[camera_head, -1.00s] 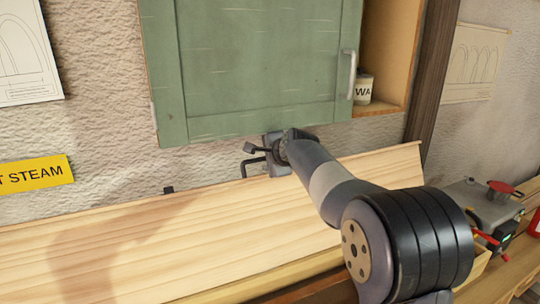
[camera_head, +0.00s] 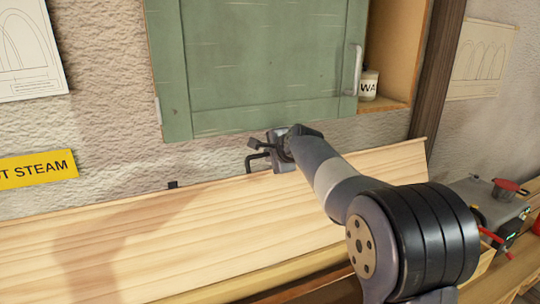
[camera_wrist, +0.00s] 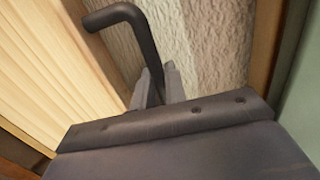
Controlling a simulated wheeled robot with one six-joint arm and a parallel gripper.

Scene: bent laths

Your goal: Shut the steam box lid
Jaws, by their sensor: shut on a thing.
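The steam box lid (camera_head: 250,205) is a long pale wooden board, raised and leaning back toward the wall in the head view. Its planks also show at the left of the wrist view (camera_wrist: 50,65). A dark bent handle (camera_head: 254,160) stands at its upper edge and shows large in the wrist view (camera_wrist: 125,22). My gripper (camera_head: 262,152) is at this handle, just under the green cabinet. In the wrist view my gripper's fingers (camera_wrist: 155,88) are closed around the lower part of the handle's bar. The inside of the box is mostly hidden.
A green cabinet door (camera_head: 265,65) with a metal handle hangs close above my gripper. A yellow steam sign (camera_head: 38,169) is on the wall at left. A grey device with a red part (camera_head: 495,205) stands on the bench at right. A labelled jar (camera_head: 368,85) sits on the cabinet shelf.

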